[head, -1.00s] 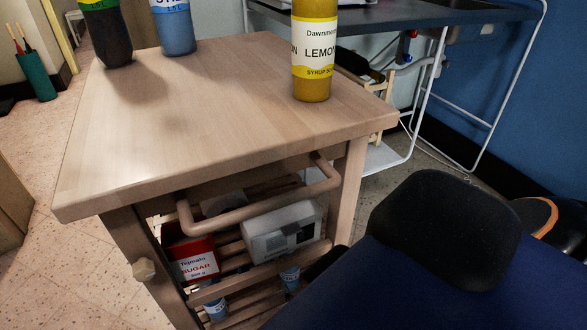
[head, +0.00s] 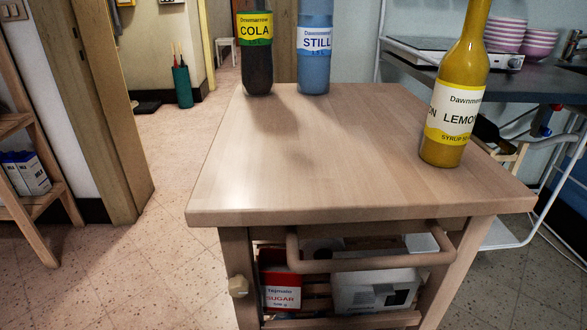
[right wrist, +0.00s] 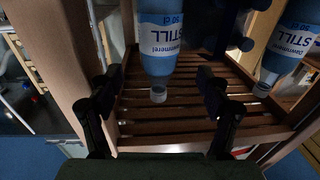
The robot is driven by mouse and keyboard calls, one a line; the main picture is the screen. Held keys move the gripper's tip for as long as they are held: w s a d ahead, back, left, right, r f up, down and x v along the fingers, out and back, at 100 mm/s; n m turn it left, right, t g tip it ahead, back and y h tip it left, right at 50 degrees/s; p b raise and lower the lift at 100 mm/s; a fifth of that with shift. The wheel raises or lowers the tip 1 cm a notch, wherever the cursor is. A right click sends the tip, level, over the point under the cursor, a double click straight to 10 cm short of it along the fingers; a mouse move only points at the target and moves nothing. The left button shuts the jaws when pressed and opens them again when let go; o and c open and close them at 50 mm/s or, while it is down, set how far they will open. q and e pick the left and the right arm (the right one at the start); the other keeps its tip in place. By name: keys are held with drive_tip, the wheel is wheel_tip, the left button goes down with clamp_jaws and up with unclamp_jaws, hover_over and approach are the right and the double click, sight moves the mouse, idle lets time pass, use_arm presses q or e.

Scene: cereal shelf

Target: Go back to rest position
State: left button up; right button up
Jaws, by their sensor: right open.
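My right gripper (right wrist: 160,85) shows in the right wrist view with its two dark fingers spread apart. A blue STILL bottle (right wrist: 160,40) appears upside down in that picture, in line with the gap between the fingers; I cannot tell how far beyond the fingertips it is. A second STILL bottle (right wrist: 286,52) is at the right edge. Both are seen against a slatted wooden shelf (right wrist: 150,115). Neither gripper shows in the head view, and my left gripper is out of sight.
A wooden trolley (head: 290,150) stands ahead, bearing a cola bottle (head: 256,50), a large STILL bottle (head: 314,45) and a yellow lemon syrup bottle (head: 452,110). A sugar box (head: 281,290) and white box (head: 375,290) sit below. The floor (head: 120,270) at left is clear.

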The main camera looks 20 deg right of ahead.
drive_tip(key=b+x, duration=0.1)
drive_tip(key=x, duration=0.8)
drive_tip(key=shift+w+r, duration=0.15)
drive_tip(key=shift+r, duration=0.3)
drive_tip(key=shift+d+f+b, duration=0.1)
drive_tip(key=shift+f+b, duration=0.05)
drive_tip(key=shift+b, duration=0.2)
